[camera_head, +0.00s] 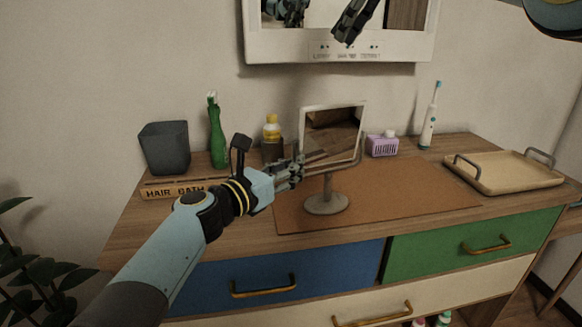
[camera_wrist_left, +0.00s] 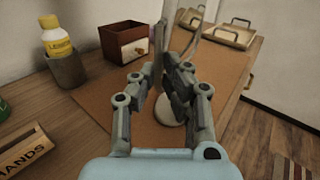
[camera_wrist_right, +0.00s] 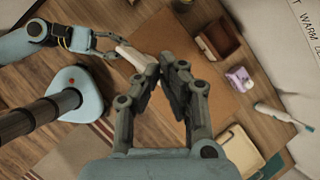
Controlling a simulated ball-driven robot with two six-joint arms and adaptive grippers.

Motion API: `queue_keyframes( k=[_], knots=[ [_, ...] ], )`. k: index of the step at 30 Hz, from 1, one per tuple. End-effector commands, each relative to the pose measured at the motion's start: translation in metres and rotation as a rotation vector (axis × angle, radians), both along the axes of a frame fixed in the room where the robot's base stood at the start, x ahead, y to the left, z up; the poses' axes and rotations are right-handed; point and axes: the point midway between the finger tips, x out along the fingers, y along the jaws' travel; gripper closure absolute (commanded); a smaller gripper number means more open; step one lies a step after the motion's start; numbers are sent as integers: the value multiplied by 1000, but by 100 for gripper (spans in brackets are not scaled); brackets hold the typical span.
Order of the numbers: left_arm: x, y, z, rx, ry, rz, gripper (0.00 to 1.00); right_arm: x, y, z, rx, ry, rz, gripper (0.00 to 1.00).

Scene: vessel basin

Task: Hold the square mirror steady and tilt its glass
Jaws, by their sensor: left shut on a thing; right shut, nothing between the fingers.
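The square mirror (camera_head: 358,133) has a light frame around its glass (camera_head: 333,128), on a grey stand with a round base (camera_head: 326,204). It stands upright on the brown mat (camera_head: 425,185). My left gripper (camera_head: 298,170) is shut on the mirror's left side, low on the frame or its curved support; I cannot tell which. The left wrist view shows the mirror nearly edge-on beyond the fingers (camera_wrist_left: 173,75).
Behind the mirror are a yellow-capped bottle in a cup (camera_head: 272,135), a wooden box (camera_wrist_left: 125,42) and a purple box (camera_head: 382,146). A toothbrush (camera_head: 429,120) and tray (camera_head: 505,173) stand right. The mat's right half is clear.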

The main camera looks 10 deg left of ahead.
Motion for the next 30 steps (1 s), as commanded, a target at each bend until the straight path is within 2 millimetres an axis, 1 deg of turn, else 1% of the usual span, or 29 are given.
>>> queue_keyframes(
  k=[1, 2, 3, 4, 6, 7, 10, 11, 14, 17, 18, 20, 21, 24, 25, 27, 30],
  knots=[
    [0, 0, -1, 1, 0, 1, 100, 7, 4, 17, 52, -59, -6, 100],
    [0, 0, -1, 1, 0, 1, 100, 13, 7, 26, 98, -104, -12, 100],
    [0, 0, -1, 1, 0, 1, 100, 20, 10, 38, 182, -174, -23, 100],
    [0, 0, -1, 1, 0, 1, 100, 24, 11, 44, 246, -218, -34, 100],
    [0, 0, -1, 1, 0, 1, 100, 29, 8, 50, 387, -307, -64, 100],
    [0, 0, -1, 1, 0, 1, 100, 29, 5, 51, 444, -340, -79, 100],
    [0, 0, -1, 1, 0, 1, 100, 21, -11, 44, 615, -425, -131, 100],
    [0, 0, -1, 1, 1, 1, 100, 17, -17, 39, 659, -444, -148, 100],
    [0, 0, -1, 1, 1, 1, 100, -5, -37, 17, 785, -484, -202, 100],
    [0, 0, -1, 1, 2, 1, 100, -32, -56, -17, 863, -486, -251, 100],
    [0, 0, -1, 1, 2, 1, 100, -44, -61, -33, 878, -476, -265, 100],
    [0, 0, -1, 1, 2, 0, 100, -58, -67, -55, 885, -454, -281, 100],
    [0, 0, -1, 1, 2, 0, 100, -65, -69, -70, 881, -436, -289, 100],
    [0, 0, -1, 1, 2, 0, 100, -77, -73, -100, 861, -396, -309, 100],
    [0, 0, -1, 1, 2, 0, 100, -79, -74, -108, 857, -385, -314, 100],
    [0, 0, -1, 1, 2, 0, 100, -84, -75, -122, 849, -364, -323, 100],
    [0, 0, -1, 2, 1, 1, 100, -87, -75, -133, 843, -346, -332, 100]
  ],
)
